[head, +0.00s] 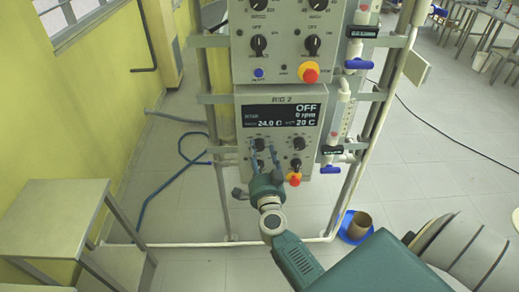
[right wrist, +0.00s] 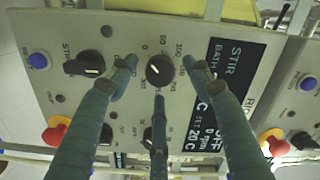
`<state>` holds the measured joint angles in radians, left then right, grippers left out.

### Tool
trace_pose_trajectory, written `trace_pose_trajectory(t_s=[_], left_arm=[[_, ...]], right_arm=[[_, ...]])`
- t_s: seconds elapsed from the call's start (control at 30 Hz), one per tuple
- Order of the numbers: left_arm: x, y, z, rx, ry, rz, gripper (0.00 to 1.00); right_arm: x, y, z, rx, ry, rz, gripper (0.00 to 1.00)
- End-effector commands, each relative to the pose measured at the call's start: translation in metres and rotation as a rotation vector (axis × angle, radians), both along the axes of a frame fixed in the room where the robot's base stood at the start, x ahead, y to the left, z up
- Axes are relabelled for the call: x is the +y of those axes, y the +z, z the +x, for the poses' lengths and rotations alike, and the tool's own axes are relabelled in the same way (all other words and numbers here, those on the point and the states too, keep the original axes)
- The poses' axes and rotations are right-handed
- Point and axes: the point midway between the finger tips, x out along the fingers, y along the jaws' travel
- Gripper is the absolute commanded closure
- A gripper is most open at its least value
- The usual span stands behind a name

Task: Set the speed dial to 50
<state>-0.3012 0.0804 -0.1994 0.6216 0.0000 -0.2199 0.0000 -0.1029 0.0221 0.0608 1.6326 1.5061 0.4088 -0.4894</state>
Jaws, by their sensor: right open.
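The black round dial (right wrist: 160,71) sits on the grey RIG 2 panel in the right wrist view, with a numbered scale around it that includes 50 and 100. Its exact setting is too small to read. My right gripper (head: 264,158) is in front of the panel's left dial in the head view. In the right wrist view its three fingers (right wrist: 158,78) are open and spread around the dial; I cannot tell whether they touch it. The display (head: 281,115) reads OFF, 0 rpm, 24.0 C and 20 C. My left gripper is not in view.
A second dial (head: 298,144) is right of the gripper, above a red emergency knob (head: 294,180). A black switch knob (right wrist: 84,65) is beside the dial. Another panel (head: 284,65) is above. A metal table (head: 50,215) stands left.

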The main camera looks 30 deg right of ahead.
Motion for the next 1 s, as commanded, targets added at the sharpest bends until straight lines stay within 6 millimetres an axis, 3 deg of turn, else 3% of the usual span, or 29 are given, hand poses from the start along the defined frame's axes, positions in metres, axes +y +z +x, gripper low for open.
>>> trace_pose_trajectory(t_s=[0.13, 0.43, 0.47, 0.6, 0.7, 1.0], left_arm=[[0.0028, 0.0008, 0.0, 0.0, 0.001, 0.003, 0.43], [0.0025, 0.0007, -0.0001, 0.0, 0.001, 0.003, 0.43], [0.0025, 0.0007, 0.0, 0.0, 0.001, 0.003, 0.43], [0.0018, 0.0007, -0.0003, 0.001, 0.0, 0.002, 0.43], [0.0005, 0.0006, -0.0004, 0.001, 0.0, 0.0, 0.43], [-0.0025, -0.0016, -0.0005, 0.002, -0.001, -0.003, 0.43]], right_arm=[[-0.0057, -0.0001, 0.0109, 0.0, 0.0, -0.001, 0.5], [-0.0068, -0.0003, 0.0133, 0.0, 0.0, 0.0, 0.5], [-0.0068, -0.0003, 0.0133, 0.0, 0.0, 0.0, 0.52], [-0.0067, -0.0003, 0.0131, 0.0, 0.0, 0.0, 0.8], [-0.0066, -0.0004, 0.013, 0.0, 0.001, 0.0, 0.95], [-0.006, -0.0012, 0.0131, -0.018, 0.002, 0.03, 0.95]])
